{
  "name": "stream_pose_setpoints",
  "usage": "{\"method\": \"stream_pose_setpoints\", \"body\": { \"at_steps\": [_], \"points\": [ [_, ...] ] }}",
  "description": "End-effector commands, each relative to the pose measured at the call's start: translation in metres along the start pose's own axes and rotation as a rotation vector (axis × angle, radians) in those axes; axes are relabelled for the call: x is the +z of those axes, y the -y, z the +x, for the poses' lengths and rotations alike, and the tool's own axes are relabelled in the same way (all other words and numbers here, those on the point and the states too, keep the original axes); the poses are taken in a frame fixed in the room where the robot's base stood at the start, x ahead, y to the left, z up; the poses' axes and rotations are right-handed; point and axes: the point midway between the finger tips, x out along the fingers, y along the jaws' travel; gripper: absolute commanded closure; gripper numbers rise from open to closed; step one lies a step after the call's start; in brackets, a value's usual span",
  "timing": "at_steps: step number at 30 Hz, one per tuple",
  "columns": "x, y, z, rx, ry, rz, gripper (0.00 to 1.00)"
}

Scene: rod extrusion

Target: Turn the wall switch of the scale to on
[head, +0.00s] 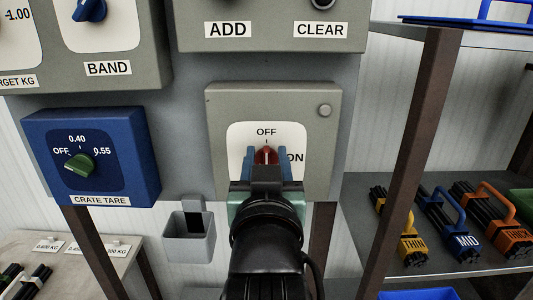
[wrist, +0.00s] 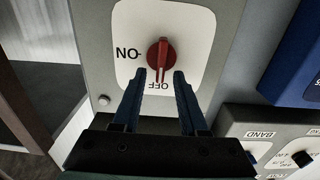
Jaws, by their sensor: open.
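The wall switch is a red knob (head: 265,155) on a white plate in a grey box (head: 222,105). OFF is printed above it and ON to its right. In the wrist view, upside down, the red knob (wrist: 159,54) has its pointer towards OFF. My gripper (head: 266,160) is in front of the knob, its two blue fingers apart, one on each side. In the wrist view my gripper (wrist: 160,75) is open, with the fingertips around the pointer end of the knob. I cannot tell whether they touch it. My wrist hides the box's lower middle.
A blue CRATE TARE box (head: 140,150) with a green knob (head: 80,162) is left. Panels with BAND (head: 108,68) and ADD/CLEAR labels (head: 228,29) are above. A small grey holder (head: 190,235) hangs below left. A dark post (head: 415,130) and shelf of rod bundles (head: 465,225) stand right.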

Motion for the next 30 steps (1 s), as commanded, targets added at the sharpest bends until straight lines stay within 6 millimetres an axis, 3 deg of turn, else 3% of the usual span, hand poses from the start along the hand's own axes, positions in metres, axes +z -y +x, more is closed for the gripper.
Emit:
{"method": "stream_pose_setpoints", "body": {
  "at_steps": [10,17,30],
  "points": [
    [0.0003,0.0000,0.0034,0.000,-0.001,0.000,0.59],
    [0.0004,0.0000,0.0032,0.000,-0.001,0.000,1.00],
    [0.0007,-0.0009,0.0032,0.000,0.000,0.050,1.00]
  ]
}}
